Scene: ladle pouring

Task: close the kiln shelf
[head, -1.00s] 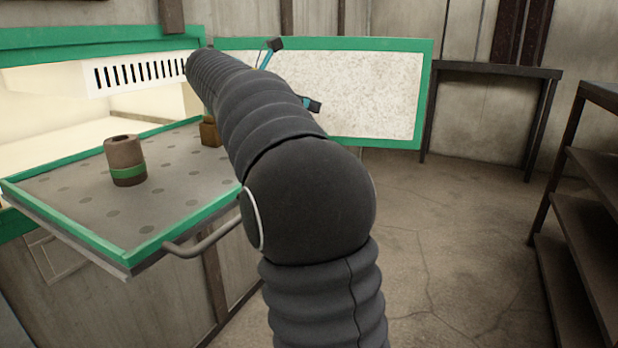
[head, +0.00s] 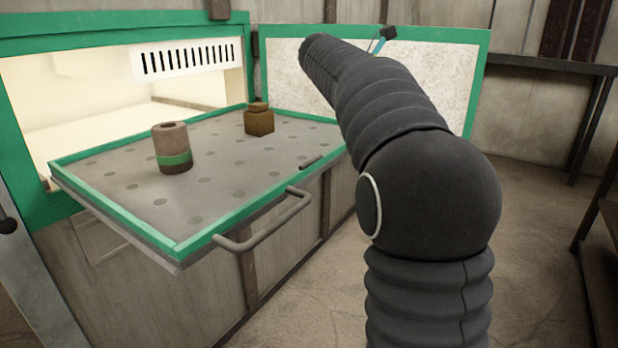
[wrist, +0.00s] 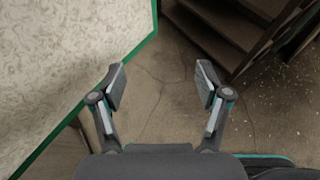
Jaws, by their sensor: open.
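The kiln shelf (head: 215,205) is a grey perforated tray with a green rim, slid out of the lit kiln opening in the head view. A bar handle (head: 265,222) runs along its front edge. A brown cylinder with a green band (head: 173,150) and a small brown block-shaped jar (head: 259,120) stand on it. My gripper (wrist: 162,88) is open and empty in the wrist view, above bare floor. In the head view only a small part of it (head: 384,36) shows behind my arm, in front of the open kiln door (head: 280,60), away from the shelf handle.
The green-framed door, with a pale speckled panel, stands open at the shelf's right and fills the left of the wrist view (wrist: 60,60). A dark shelving rack (wrist: 225,35) stands on the far side. A dark table (head: 560,62) stands behind. The floor between is clear.

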